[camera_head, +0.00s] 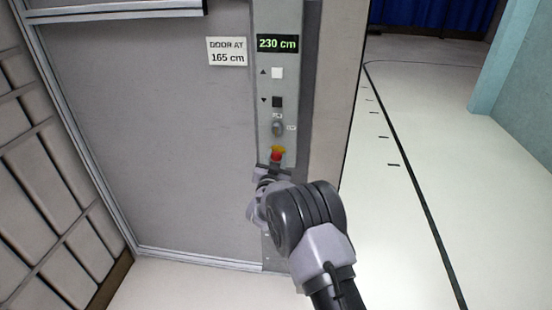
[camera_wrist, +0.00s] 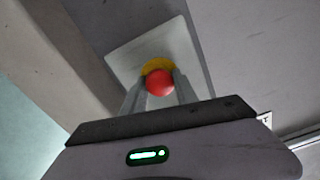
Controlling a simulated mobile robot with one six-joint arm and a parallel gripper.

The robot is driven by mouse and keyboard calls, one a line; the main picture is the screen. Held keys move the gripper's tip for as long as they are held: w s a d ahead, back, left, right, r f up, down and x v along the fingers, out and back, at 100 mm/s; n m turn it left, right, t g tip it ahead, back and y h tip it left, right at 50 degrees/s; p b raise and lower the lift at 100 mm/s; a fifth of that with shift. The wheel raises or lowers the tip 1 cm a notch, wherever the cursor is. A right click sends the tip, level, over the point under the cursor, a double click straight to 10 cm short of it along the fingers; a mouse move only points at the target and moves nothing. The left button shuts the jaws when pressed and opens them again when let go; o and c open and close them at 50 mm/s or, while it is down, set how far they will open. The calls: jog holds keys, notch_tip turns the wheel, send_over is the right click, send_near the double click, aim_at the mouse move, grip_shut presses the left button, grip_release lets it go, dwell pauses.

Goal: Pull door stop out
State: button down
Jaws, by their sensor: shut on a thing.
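The door stop is a red mushroom button (camera_head: 277,155) on a yellow collar, low on the grey control panel (camera_head: 262,20). In the wrist view the red button (camera_wrist: 160,82) sits between my two fingers, with the yellow collar (camera_wrist: 158,66) behind it. My gripper (camera_head: 274,166) is at the button from below, and in the wrist view the fingers (camera_wrist: 160,90) are shut on its sides. The lower part of the panel is hidden behind my arm.
Above the button are a rotary switch (camera_head: 277,128), a black down button (camera_head: 277,102), a white up button (camera_head: 278,73) and a display (camera_head: 278,43) reading 230 cm. A sign (camera_head: 227,51) reads "DOOR AT 165 cm". Open floor (camera_head: 430,130) lies to the right.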

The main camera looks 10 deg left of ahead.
dwell(0.8)
jog(key=shift+s+f+b, duration=0.25)
jog(key=shift+s+b, duration=0.15)
jog(key=shift+b, duration=0.5)
jog(key=shift+s, duration=0.1)
jog(key=c, duration=0.9)
grip_release()
jog(key=shift+r, duration=0.2)
jog(key=shift+c, duration=0.2)
jog(key=shift+s, duration=0.1)
jog(key=s+p, duration=0.3)
jog(key=s, duration=1.4)
jog(key=shift+s+a, duration=0.2)
jog(key=shift+a, duration=0.15)
jog(key=shift+r, duration=0.1)
